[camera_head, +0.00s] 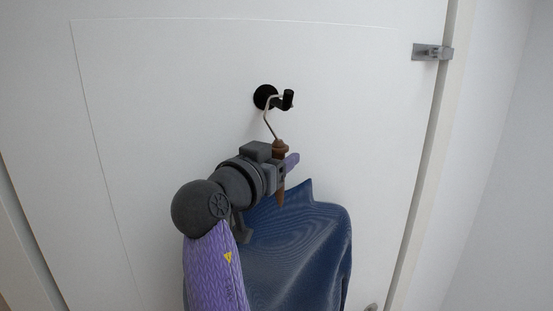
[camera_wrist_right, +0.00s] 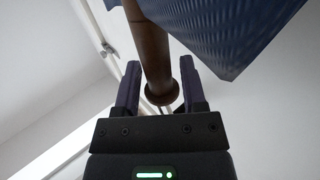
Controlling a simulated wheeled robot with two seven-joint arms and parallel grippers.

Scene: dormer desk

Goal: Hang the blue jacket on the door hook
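The blue jacket (camera_head: 300,250) hangs from a brown wooden hanger (camera_head: 280,196) in front of the white door. The hanger's bent wire reaches up to the black door hook (camera_head: 288,100) and appears to pass over its peg; exact contact is hard to tell. My right gripper (camera_head: 286,163) is at the hanger's neck, just below the wire. In the right wrist view its fingers (camera_wrist_right: 160,80) stand on either side of the brown neck (camera_wrist_right: 152,50), with narrow gaps showing, so it looks open around it. The jacket's blue cloth (camera_wrist_right: 225,30) is beside the right finger. My left gripper is out of view.
The white door (camera_head: 160,100) fills most of the head view. A small metal part (camera_head: 371,307) shows at the bottom edge. The door surface left of my arm is clear.

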